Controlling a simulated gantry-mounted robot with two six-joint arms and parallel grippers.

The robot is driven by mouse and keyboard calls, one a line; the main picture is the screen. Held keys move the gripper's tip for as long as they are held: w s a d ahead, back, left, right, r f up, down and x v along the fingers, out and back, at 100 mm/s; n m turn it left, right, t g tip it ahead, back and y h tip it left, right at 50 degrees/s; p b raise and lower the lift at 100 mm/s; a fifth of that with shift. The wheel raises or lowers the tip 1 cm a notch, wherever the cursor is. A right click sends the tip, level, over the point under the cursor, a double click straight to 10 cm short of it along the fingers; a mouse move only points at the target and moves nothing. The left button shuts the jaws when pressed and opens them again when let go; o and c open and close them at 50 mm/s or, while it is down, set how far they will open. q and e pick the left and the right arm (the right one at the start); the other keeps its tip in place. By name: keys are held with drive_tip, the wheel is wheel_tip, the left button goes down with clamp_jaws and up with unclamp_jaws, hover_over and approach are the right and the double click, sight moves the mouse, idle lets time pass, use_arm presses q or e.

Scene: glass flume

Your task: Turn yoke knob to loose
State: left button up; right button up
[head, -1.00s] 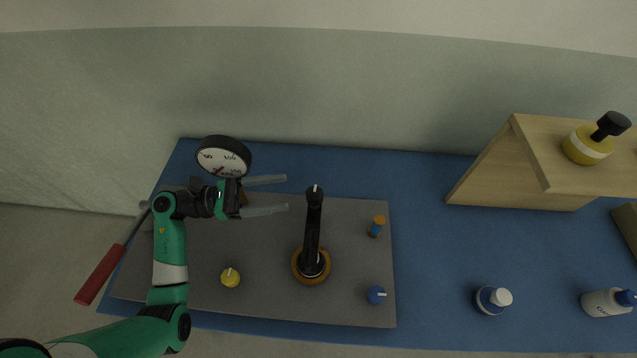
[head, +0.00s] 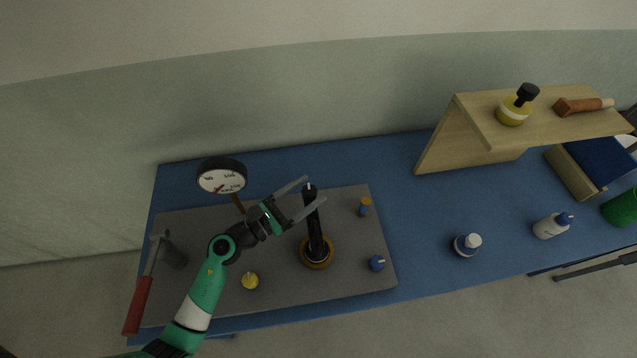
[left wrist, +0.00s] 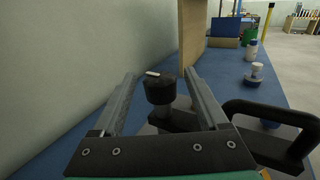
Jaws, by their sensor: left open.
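The yoke knob is most likely the black round knob (head: 310,188) with a white mark on top of the black post (head: 315,225), which stands on an orange-brown round base (head: 317,253). In the left wrist view the black knob (left wrist: 160,89) shows between the fingers, its white mark lying roughly crosswise. My left gripper (head: 315,189) is open, with one fingertip on each side of the knob; I see no clear contact. Any wording for loose or tight is too small to read. My right gripper is not in view.
A gauge (head: 222,178) stands behind my left arm. A yellow knob (head: 250,282), a blue knob (head: 377,263) and an orange-topped blue piece (head: 364,207) are on the grey plate (head: 210,222). A red-handled tool (head: 138,305) lies left. A wooden shelf (head: 440,140) stands right.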

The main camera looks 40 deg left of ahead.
sight(315, 187)
use_arm(q)
drive_tip(key=w, duration=0.3)
drive_tip(key=shift+w+d, duration=0.25)
drive_tip(key=shift+w, duration=0.1)
